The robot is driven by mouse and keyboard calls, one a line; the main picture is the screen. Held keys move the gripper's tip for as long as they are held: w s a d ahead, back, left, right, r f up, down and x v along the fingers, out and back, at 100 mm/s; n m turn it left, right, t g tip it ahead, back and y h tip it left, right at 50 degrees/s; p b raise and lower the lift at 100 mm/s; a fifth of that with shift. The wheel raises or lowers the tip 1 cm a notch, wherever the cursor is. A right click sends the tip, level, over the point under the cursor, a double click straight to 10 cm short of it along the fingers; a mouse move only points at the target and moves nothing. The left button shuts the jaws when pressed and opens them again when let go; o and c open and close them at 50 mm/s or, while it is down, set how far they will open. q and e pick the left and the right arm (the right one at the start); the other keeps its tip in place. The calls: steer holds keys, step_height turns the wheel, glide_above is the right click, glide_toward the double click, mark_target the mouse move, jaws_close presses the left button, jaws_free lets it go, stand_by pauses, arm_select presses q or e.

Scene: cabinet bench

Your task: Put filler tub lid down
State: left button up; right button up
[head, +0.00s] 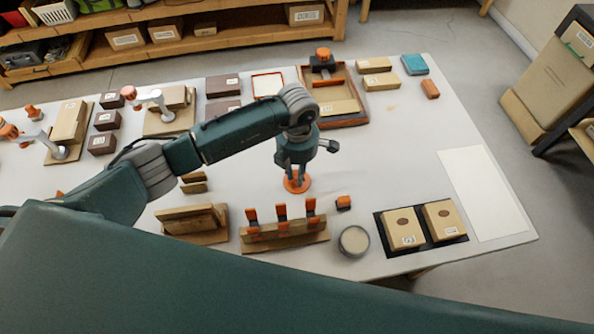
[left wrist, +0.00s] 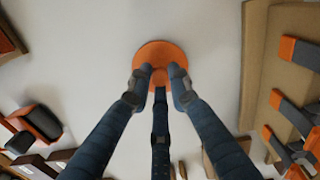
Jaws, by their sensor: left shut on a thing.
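The filler tub lid is an orange disc (head: 291,187) with a small knob, below my left gripper in the head view. My left gripper (head: 297,174) points down and is shut on the lid's knob. In the left wrist view its fingers (left wrist: 158,80) close around the knob, and the orange disc (left wrist: 158,50) spreads out beyond them. I cannot tell whether the disc touches the table or hangs just above it. The round filler tub (head: 354,241) stands without a cover to the lower right, pale inside. My right gripper is not in view.
Two boxes sit on a black mat (head: 385,243). The white table (head: 390,150) is bare right of my gripper.

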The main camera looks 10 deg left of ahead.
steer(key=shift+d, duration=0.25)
arm_select(q)
steer(key=shift+f, duration=0.1)
steer(key=o, duration=0.9)
steer(key=shift+c, duration=0.2)
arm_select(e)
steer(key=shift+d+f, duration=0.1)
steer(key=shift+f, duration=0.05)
